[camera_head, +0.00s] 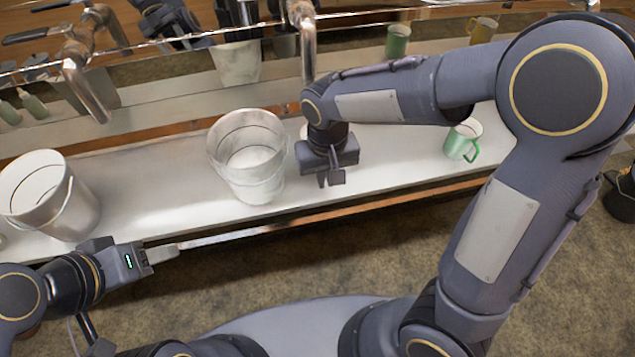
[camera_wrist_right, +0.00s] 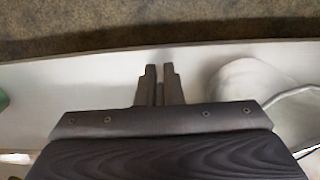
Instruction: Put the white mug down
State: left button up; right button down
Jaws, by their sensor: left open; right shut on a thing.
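My right gripper (camera_head: 330,178) is low over the pale counter (camera_head: 390,172), just right of the middle bucket. In the right wrist view its fingers (camera_wrist_right: 159,75) are close together, with a thin dark piece between them. The white mug is almost wholly hidden. A small pale patch (camera_head: 304,131) behind the right gripper may be part of it. I cannot tell whether it touches the counter. My left gripper (camera_head: 160,254) is open and empty by the counter's front edge, right of the left bucket.
A metal bucket (camera_head: 250,180) stands close left of my right gripper and also shows in the right wrist view (camera_wrist_right: 235,92). Another bucket (camera_head: 80,212) stands at the left. A green mug (camera_head: 459,145) is at the right. The counter between right gripper and green mug is clear.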

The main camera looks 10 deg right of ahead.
aim_at(318, 195)
jog(key=w+f, duration=0.1)
jog(key=w+a+f, duration=0.1)
jog(key=shift+f, duration=0.3)
jog(key=shift+w+a+f, duration=0.1)
jog(key=shift+w+f, duration=0.05)
jog(key=shift+f, duration=1.6)
jog(key=shift+f, duration=0.2)
jog(key=c, duration=1.6)
grip_release()
jog(key=shift+o, duration=0.2)
jog(key=shift+w+r, duration=0.1)
jog(key=shift+r, duration=0.65)
notch_tip(318, 195, up, 11)
jog(key=shift+p, duration=0.3)
